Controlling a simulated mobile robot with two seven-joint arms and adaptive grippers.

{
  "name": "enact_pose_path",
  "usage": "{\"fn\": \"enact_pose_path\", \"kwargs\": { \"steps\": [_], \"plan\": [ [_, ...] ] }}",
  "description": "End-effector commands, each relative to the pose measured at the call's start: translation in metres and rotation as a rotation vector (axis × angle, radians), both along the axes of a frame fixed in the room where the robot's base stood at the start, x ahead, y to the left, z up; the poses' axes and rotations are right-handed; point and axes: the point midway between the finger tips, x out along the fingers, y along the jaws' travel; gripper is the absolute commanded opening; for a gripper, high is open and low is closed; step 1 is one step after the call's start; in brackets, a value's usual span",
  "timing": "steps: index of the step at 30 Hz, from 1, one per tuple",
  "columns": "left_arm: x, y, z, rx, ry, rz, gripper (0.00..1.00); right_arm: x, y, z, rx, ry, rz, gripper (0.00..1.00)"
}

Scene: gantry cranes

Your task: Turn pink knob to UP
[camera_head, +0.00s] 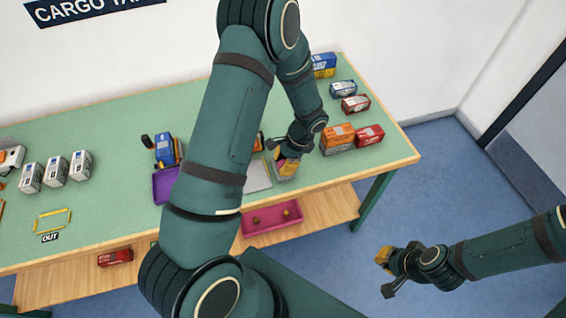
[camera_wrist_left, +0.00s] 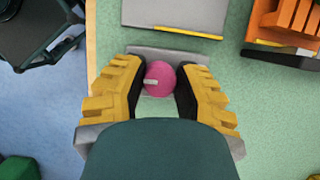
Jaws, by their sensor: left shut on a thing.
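The pink knob (camera_wrist_left: 160,78) is round, with a pale mark on its left side in the left wrist view. It stands in front of a grey plate (camera_wrist_left: 170,55). My left gripper (camera_wrist_left: 158,88) has its yellow fingers on both sides of the knob and is shut on it. In the head view, my left gripper (camera_head: 287,166) is low over the table's right front part, and the knob is mostly hidden there. My right gripper (camera_head: 384,260) hangs over the blue floor, clear of the table; its finger opening is too small to judge.
The green table (camera_head: 110,130) holds orange (camera_head: 338,136) and red (camera_head: 369,135) containers right of my left gripper. A purple tray (camera_head: 163,187) and white containers (camera_head: 55,171) are to the left. A magenta tray (camera_head: 262,222) is on the lower shelf. My left arm hides the table's middle.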

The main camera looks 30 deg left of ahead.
Motion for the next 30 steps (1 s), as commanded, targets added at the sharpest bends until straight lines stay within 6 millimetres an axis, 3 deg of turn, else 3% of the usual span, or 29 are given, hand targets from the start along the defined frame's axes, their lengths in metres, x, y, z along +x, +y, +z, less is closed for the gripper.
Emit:
{"fn": "enact_pose_path", "kwargs": {
  "steps": [6, 7, 9, 20, 23, 30],
  "plan": [
    [-0.002, -0.001, -0.001, -0.002, 0.004, 0.000, 0.00, 0.000, 0.000, 0.000, 0.000, 0.000, 0.000, 0.00],
    [-0.002, -0.001, -0.001, -0.002, 0.004, 0.000, 0.44, 0.000, 0.000, 0.000, 0.000, 0.000, 0.000, 0.00],
    [-0.001, -0.001, -0.001, -0.001, 0.004, -0.001, 0.62, 0.000, 0.000, 0.000, 0.000, 0.000, 0.000, 0.00],
    [0.001, -0.001, 0.003, -0.001, -0.001, 0.000, 0.62, 0.000, 0.000, 0.000, 0.000, 0.000, 0.000, 0.00],
    [0.004, -0.004, 0.012, -0.001, -0.003, -0.001, 0.62, 0.000, 0.000, 0.000, 0.000, 0.000, 0.000, 0.00],
    [0.018, -0.016, 0.055, -0.001, -0.004, -0.001, 0.62, 0.000, 0.000, 0.000, 0.000, 0.000, 0.000, 0.00]
  ]
}}
